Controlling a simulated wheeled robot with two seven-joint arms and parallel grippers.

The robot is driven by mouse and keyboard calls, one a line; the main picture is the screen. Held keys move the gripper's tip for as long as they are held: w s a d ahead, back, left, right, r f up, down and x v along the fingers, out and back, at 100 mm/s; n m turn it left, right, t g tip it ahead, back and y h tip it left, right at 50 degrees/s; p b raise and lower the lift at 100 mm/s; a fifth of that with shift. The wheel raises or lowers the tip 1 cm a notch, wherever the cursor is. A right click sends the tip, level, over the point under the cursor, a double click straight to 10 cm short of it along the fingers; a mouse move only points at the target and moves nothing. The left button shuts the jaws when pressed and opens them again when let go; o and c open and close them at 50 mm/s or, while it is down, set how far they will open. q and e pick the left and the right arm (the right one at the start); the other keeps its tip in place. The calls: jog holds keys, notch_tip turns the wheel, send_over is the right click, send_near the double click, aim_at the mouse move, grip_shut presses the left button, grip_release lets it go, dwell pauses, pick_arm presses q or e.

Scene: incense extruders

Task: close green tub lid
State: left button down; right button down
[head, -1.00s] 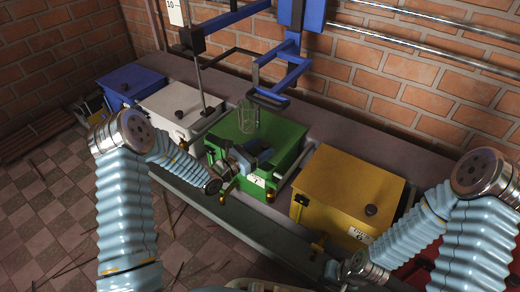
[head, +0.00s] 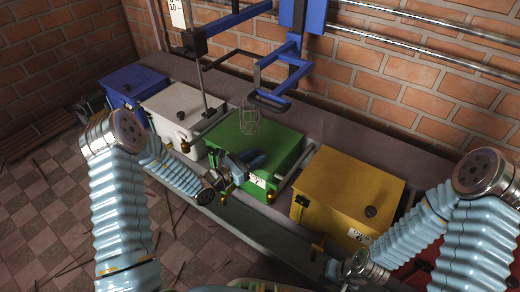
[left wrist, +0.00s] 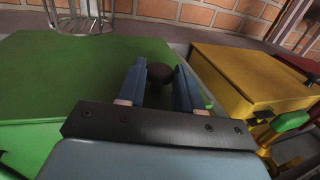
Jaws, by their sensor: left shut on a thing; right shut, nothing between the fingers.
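The green tub (head: 262,142) stands in the middle of the row in the head view. Its green lid (left wrist: 60,75) looks flat or nearly flat on top; I cannot tell whether a small gap remains. A dark round knob (left wrist: 160,72) sits on the lid's near part in the left wrist view. My left gripper (head: 248,160) is over the front of the lid, with its blue fingers (left wrist: 160,84) on either side of the knob, shut on it. My right gripper (head: 336,271) is low in front of the yellow tub, away from the green one, shut and empty, partly hidden.
A yellow tub (head: 345,185) stands close on the right; white (head: 178,108) and blue (head: 133,84) tubs stand on the left. A wire cage (head: 249,120) is at the lid's back, below a blue frame (head: 284,78). A brick wall is behind.

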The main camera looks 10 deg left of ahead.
pick_arm(q)
jog(key=shift+s+a+f, duration=0.1)
jog(key=shift+s, duration=0.3)
jog(key=c, duration=0.8)
grip_release()
jog(key=shift+o, duration=0.2)
jog(key=shift+a, duration=0.15)
jog(key=p+v, duration=0.1)
jog(key=v, duration=1.2)
jog(key=shift+s+a+p, duration=0.2)
jog(key=shift+s+p, duration=0.1)
jog(key=shift+p, duration=0.05)
